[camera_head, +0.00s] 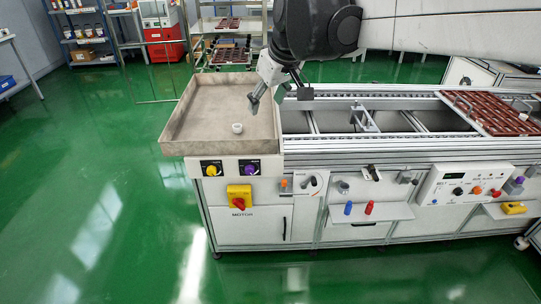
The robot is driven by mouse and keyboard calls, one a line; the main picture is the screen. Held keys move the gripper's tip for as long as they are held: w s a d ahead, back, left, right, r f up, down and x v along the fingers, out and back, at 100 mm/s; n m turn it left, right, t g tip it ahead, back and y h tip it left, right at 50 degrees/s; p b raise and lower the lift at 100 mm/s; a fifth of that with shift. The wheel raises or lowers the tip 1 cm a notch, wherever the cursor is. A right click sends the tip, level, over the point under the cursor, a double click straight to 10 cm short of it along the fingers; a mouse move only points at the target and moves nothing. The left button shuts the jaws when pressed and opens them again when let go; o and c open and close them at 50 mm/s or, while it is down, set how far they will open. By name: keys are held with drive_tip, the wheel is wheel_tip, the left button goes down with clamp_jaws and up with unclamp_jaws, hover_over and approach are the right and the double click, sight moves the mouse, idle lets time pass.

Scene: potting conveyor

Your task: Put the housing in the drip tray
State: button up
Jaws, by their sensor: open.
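The drip tray (196,107) is the shallow beige tray with raised walls at the left end of the conveyor bench. A small white cup-like piece, which looks like the housing (237,128), sits on the tray floor near its front right part. My gripper (254,103) points down over the right side of the tray, a little above and to the right of the housing in the picture. It is open and appears apart from the housing. The fingers are small and partly overlap each other in this view.
The conveyor rails (370,101) run right from the tray. A brown tray of cells (495,112) lies on the rails at the right. Knobs and a red-and-yellow motor switch (239,198) are on the front panel. Shelves (92,40) stand behind; the green floor at left is clear.

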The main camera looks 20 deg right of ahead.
drive_tip(key=s+f+m, duration=0.1)
drive_tip(key=s+f, duration=0.2)
drive_tip(key=s, duration=0.4)
drive_tip(key=s+f+m+t, duration=0.1)
drive_tip(key=s+f, duration=0.3)
drive_tip(key=s, duration=0.3)
drive_tip(key=s+f+m+h, duration=0.1)
drive_tip(key=s+f, duration=0.2)
drive_tip(key=s, duration=0.4)
drive_tip(key=shift+f+m+t, duration=0.4)
